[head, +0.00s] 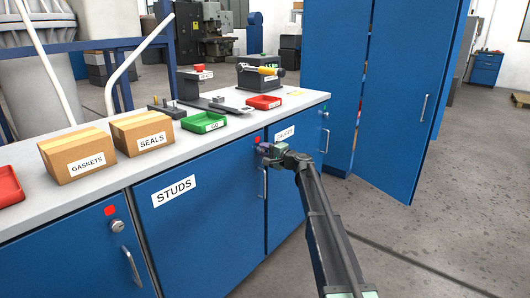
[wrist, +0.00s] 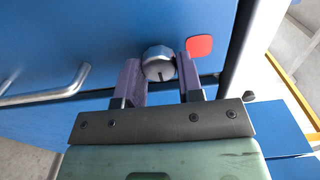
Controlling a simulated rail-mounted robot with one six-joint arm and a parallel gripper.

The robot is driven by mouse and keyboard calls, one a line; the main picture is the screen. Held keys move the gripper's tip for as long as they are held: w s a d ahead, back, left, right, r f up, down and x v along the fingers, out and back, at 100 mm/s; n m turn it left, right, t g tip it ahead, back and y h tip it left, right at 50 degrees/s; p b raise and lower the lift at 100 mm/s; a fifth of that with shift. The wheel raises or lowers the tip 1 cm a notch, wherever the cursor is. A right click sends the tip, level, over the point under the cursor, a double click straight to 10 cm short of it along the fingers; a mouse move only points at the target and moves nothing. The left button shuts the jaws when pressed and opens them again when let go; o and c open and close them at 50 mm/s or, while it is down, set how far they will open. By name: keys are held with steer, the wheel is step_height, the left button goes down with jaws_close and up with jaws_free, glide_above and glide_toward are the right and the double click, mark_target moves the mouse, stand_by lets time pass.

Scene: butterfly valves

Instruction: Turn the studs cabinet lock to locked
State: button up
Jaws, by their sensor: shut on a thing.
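The studs cabinet door (head: 195,235) is blue, with a white STUDS label (head: 174,190), and looks closed. Its lock (wrist: 158,62) is a round silver knob with a dark slot, seen in the wrist view. A red marker (wrist: 199,46) is on the door beside the lock, and a bar handle (wrist: 50,92) is to the left. My gripper (head: 264,150) is at the door's upper right corner. In the wrist view its two purple fingers are on either side of the knob, shut on it. In the head view the gripper hides the lock.
A left cabinet has its own lock (head: 117,226), red marker and handle. A right cabinet door (head: 290,190) adjoins the studs door. The grey worktop (head: 225,135) above carries boxes and trays. A tall blue cabinet door (head: 405,100) stands open at right. The floor in front is clear.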

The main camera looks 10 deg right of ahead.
steer(key=o, duration=0.9)
steer(key=shift+o, duration=0.2)
steer(key=v, duration=1)
steer(key=shift+s+d, duration=0.25)
steer(key=shift+s, duration=0.05)
